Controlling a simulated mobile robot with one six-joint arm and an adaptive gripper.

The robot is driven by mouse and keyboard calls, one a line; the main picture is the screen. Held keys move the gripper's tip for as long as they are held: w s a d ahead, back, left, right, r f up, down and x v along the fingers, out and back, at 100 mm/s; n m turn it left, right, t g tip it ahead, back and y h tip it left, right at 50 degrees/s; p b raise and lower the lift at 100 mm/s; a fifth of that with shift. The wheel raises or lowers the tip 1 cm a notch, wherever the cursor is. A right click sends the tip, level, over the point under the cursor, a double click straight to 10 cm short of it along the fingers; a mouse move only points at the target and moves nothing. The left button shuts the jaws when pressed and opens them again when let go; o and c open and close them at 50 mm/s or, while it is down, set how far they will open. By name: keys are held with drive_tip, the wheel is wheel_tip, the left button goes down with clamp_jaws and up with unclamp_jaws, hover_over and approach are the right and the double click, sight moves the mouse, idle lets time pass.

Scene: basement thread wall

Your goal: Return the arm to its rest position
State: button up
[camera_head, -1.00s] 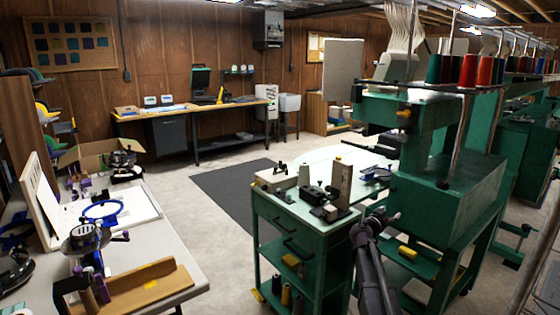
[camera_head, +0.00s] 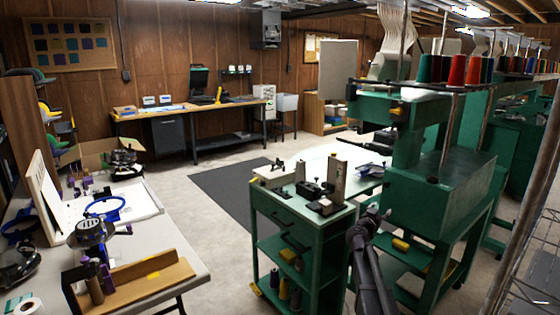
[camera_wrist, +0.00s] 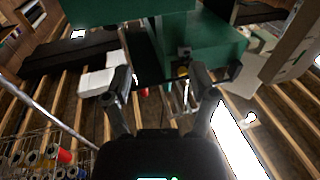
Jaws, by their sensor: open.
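My gripper (camera_wrist: 161,88) shows in the wrist view with its two grey fingers spread apart and nothing between them. Beyond the fingers are the green body of a machine (camera_wrist: 210,50) and ceiling beams, seen at a tilt. In the head view my dark arm (camera_head: 368,262) rises from the bottom edge, in front of the gap between the green cart and the embroidery machine. I cannot tell its finger opening there.
The green cart (camera_head: 283,222) and green embroidery machine (camera_head: 440,195) stand close to my arm. A work table (camera_head: 175,258) is at the left. A wire rack (camera_head: 535,260) is at the lower right. Open floor (camera_head: 215,255) lies between table and cart.

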drive_tip(key=s+a+n+t+y, duration=0.2)
drive_tip(key=a+n+t+y, duration=0.2)
drive_tip(key=a+n+y, duration=0.5)
drive_tip(key=s+a+f+n+g+y, duration=0.2)
drive_tip(key=s+a+f+g+y, duration=0.55)
drive_tip(key=s+a+f, duration=0.5)
drive_tip(key=s+d+f+m+g+h, duration=0.15)
drive_tip(key=s+f+g, duration=0.3)
drive_tip(key=s, duration=0.55)
drive_tip(key=s+d+f+m+g+h, duration=0.1)
drive_tip(key=s+f+m+g+h, duration=0.15)
drive_tip(key=s+g, duration=0.6)
wheel_tip(320, 180, up, 21)
drive_tip(key=s+t+p, duration=0.2)
drive_tip(key=p, duration=1.9)
drive_tip(key=shift+s+d+n+h, duration=0.3)
drive_tip(key=shift+s+n+h, duration=0.05)
drive_tip(key=shift+n, duration=0.05)
